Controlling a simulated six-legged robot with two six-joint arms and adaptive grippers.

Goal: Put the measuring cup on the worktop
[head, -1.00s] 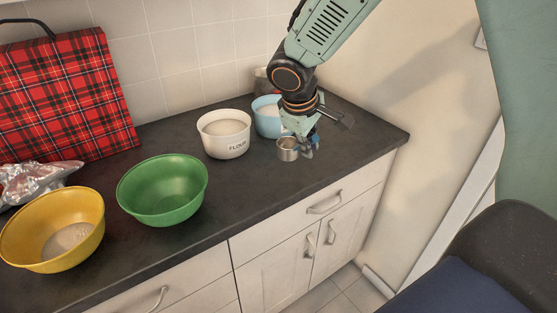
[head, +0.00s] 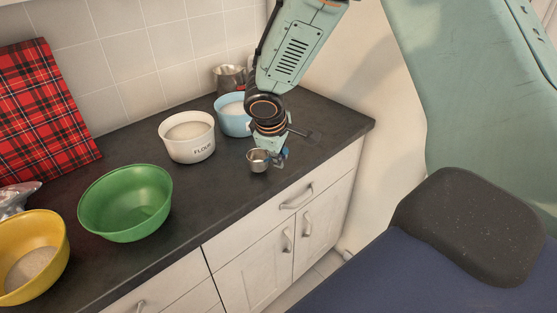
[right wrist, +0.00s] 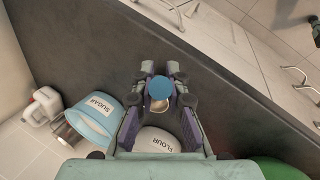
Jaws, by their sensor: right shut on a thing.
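The measuring cup (head: 258,161) is a small metal cup, seen upright over the right part of the dark worktop (head: 225,190), in front of the flour and sugar bowls. My right gripper (head: 278,160) is shut on the measuring cup, at the cup's right side. In the right wrist view, a round blue part (right wrist: 160,88) sits between the fingers of the right gripper (right wrist: 160,80), with a small pale part just below it. I cannot tell whether the cup touches the worktop. My left gripper is not in view.
The white flour bowl (head: 187,138) and light blue sugar bowl (head: 232,115) stand behind, with a metal jug (head: 229,77) at the wall. A green bowl (head: 126,204) and yellow bowl (head: 28,258) stand left. Worktop around the cup is clear up to the front edge.

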